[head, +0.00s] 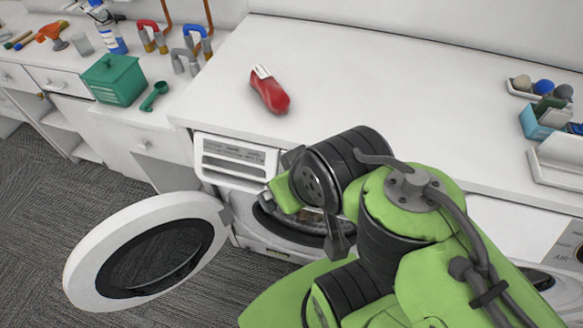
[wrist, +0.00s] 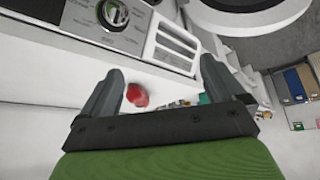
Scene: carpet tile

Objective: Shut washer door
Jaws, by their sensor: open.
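The washer door (head: 88,268) is a round white ring with dark glass. It stands wide open to the left of the washer (head: 236,158) in the head view, hinged near the front's left side. The washer's opening, right of the door, is partly hidden by my green and black arm. My gripper (wrist: 163,85) shows in the wrist view with its two dark fingers apart and nothing between them. In the head view the arm's end is in front of the washer, apart from the door. A curved white rim shows at the top right of the wrist view; I cannot tell which part it is.
A green box (head: 113,80) and a green scoop (head: 153,97) sit farther left. A blue container (head: 540,122) is at the right. Carpet floor (head: 40,215) is clear around the door.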

